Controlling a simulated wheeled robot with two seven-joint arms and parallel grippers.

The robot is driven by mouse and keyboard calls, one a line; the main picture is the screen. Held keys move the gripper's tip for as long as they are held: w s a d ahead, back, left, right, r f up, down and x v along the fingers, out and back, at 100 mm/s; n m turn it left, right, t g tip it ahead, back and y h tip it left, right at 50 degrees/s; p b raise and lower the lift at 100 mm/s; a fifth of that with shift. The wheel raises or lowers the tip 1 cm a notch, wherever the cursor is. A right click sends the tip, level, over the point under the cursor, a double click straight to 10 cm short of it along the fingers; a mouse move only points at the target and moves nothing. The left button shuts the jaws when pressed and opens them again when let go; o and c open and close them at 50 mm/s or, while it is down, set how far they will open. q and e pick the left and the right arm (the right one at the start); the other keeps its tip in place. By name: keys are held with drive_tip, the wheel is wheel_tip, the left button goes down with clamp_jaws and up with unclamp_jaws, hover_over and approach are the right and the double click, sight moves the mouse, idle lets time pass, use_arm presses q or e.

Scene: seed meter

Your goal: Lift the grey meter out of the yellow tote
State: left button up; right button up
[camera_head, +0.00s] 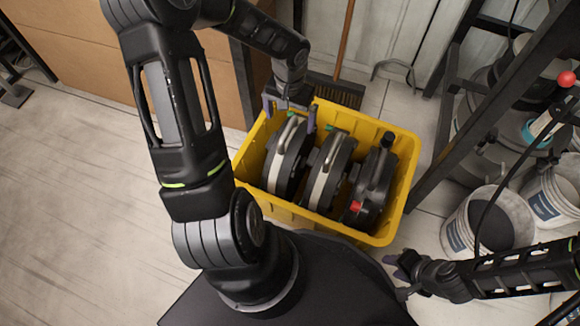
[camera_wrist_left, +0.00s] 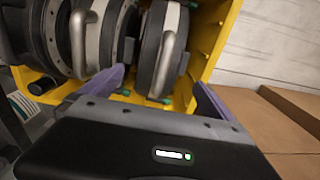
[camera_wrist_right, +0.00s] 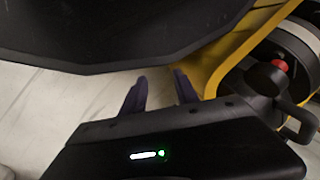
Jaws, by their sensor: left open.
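The yellow tote (camera_head: 345,235) stands on the floor with three meters side by side in it. The left meter (camera_head: 289,160) and middle meter (camera_head: 328,172) have pale grey bands and arched handles. The right meter (camera_head: 371,185) is darker, with a red part low on it. Which one is called grey is unclear. My left gripper (camera_head: 290,118) is open and empty at the tote's far left rim, above the end of the left meter. In the left wrist view, its fingers (camera_wrist_left: 160,84) are apart, with that meter's handle (camera_wrist_left: 165,62) beyond them. My right gripper (camera_head: 394,266) is open and empty, outside the tote's near right corner.
White buckets (camera_head: 480,225) and a black rack (camera_head: 500,120) stand to the right. A broom (camera_head: 340,90) leans behind the tote. A brown cabinet (camera_head: 85,50) is at the back left. The floor (camera_head: 80,190) on the left is clear.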

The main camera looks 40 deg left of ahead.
sight(291, 135)
use_arm(q)
drive_tip(key=shift+f+b, duration=0.5)
drive_tip(key=shift+f, duration=0.75)
wheel_tip(291, 135, down, 5)
drive_tip(key=b, duration=0.3)
drive_tip(key=shift+w+f, duration=0.1)
drive_tip(key=shift+f, duration=0.05)
drive_tip(key=shift+c, duration=0.4)
